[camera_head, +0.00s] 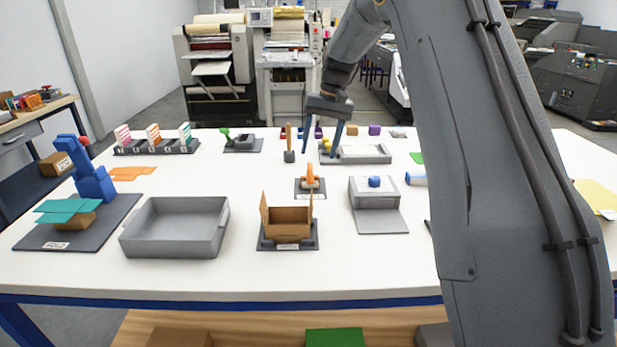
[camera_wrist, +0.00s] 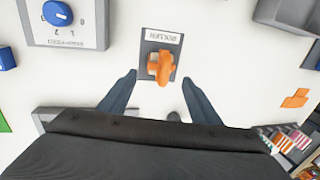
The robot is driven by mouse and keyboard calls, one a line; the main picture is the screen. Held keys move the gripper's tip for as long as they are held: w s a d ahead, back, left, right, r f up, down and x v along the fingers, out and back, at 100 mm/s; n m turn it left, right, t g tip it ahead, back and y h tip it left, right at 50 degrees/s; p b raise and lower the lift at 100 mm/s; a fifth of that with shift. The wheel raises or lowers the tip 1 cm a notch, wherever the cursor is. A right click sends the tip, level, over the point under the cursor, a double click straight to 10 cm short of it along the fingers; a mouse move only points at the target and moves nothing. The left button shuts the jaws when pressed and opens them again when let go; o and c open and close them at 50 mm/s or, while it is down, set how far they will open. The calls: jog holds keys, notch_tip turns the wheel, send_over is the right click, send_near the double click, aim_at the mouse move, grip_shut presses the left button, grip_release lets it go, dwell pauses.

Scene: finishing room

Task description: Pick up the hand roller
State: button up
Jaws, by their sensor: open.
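The hand roller (camera_head: 310,178) is orange and sits on a small dark grey base plate in the middle of the white table. In the wrist view the hand roller (camera_wrist: 161,66) lies on its grey plate (camera_wrist: 150,44), which has a white label. My gripper (camera_head: 320,154) is open and empty, pointing down above and a little behind the roller in the head view. In the wrist view the fingers of my gripper (camera_wrist: 159,76) stand one on each side of the roller, apart from it.
A cardboard box (camera_head: 287,222) stands in front of the roller. A grey unit with a blue knob (camera_head: 375,182) is to its right. A brown-handled tool (camera_head: 289,156) and a shallow grey tray (camera_head: 365,154) are behind it. A large grey tray (camera_head: 175,228) lies left.

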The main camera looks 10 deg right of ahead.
aim_at(310, 174)
jog(key=shift+w+a+f+p, duration=0.1)
jog(key=shift+a+f+p, duration=0.3)
jog(key=shift+f, duration=0.9)
jog(key=shift+w+a+f+p, duration=0.15)
jog(key=shift+f+p, duration=0.55)
jog(key=shift+f, duration=0.6)
jog(key=shift+a+f+p, duration=0.25)
jog(key=shift+f+p, duration=0.3)
jog(key=shift+f, duration=0.75)
jog(key=c, duration=1.2)
